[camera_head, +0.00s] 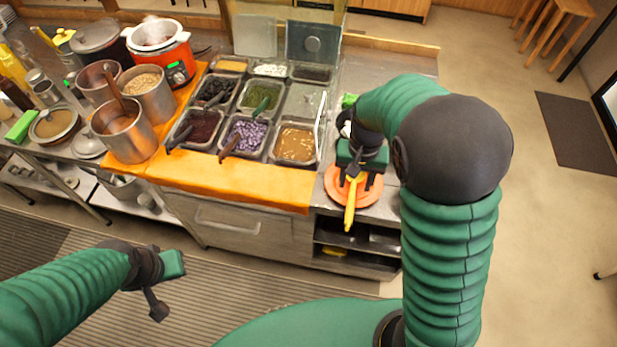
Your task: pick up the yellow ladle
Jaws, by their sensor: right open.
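The yellow ladle (350,208) lies over an orange plate (337,184) on the counter's right part. Its handle points toward me, past the plate's near edge; its far end is hidden under my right gripper. My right gripper (356,184) is open, pointing down over the plate, with its dark fingers on either side of the ladle's handle. I cannot tell whether they touch it. My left gripper (166,285) is low at the left, over the striped floor mat, away from the counter; its jaw opening cannot be made out.
Topping trays (296,143) with serving tools fill the counter left of the plate. An orange cloth (240,184) covers the counter's front. Steel pots (126,135) and a red cooker (160,45) stand farther left. Open shelves (357,240) lie below the plate.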

